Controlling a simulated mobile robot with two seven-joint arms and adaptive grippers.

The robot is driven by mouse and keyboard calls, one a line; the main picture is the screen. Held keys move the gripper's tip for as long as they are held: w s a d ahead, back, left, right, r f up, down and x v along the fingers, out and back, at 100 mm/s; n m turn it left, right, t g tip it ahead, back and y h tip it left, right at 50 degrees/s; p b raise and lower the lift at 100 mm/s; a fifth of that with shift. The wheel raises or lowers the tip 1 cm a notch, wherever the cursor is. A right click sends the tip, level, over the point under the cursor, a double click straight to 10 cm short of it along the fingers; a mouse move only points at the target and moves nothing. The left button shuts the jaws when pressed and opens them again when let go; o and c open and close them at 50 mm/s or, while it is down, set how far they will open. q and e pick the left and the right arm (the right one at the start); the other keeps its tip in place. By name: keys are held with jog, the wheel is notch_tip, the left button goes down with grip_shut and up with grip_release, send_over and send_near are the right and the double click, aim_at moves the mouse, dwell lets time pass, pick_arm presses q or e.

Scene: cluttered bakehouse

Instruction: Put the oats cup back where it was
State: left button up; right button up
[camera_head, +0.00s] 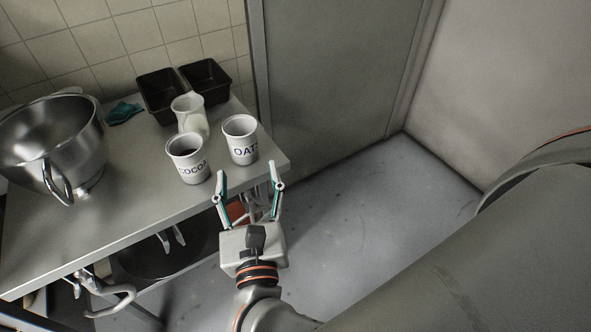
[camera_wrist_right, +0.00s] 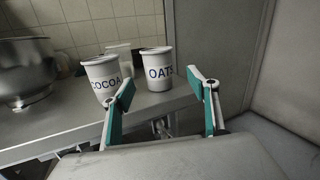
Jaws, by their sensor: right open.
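The oats cup (camera_head: 241,141) is white with dark lettering and stands upright near the right end of the metal table. It also shows in the right wrist view (camera_wrist_right: 157,70), beyond my fingers. The cocoa cup (camera_head: 188,160) stands upright to its left, a little nearer the table's front edge. My right gripper (camera_head: 249,182) is open and empty, in front of the oats cup and apart from it. In the right wrist view its two fingers (camera_wrist_right: 162,92) are spread wide. My left gripper does not clearly show.
A white jug (camera_head: 190,113) stands close behind the cups. Two dark loaf tins (camera_head: 160,95) are against the tiled wall, with a teal cloth (camera_head: 124,112) beside them. A large steel bowl (camera_head: 50,140) fills the left of the table (camera_head: 125,205). The front middle is bare.

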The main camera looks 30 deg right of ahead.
jog(key=s+a+f+m+g+y, duration=0.15)
jog(key=f+m+y, duration=0.6)
jog(key=m, duration=1.05)
jog(key=s+a+f+m+g+y, duration=0.1)
jog(key=s+f+m+y, duration=0.3)
jog(key=f+m, duration=1)
jog(key=s+d+f+n+g+h, duration=0.2)
jog(key=s+d+f+n+g, duration=0.1)
jog(key=d+f, duration=0.7)
jog(key=s+g, duration=0.1)
jog(key=s, duration=0.1)
jog(key=shift+s+d+f, duration=0.3)
jog(key=shift+s+f, duration=0.05)
jog(key=shift+f, duration=0.05)
jog(key=shift+g, duration=0.25)
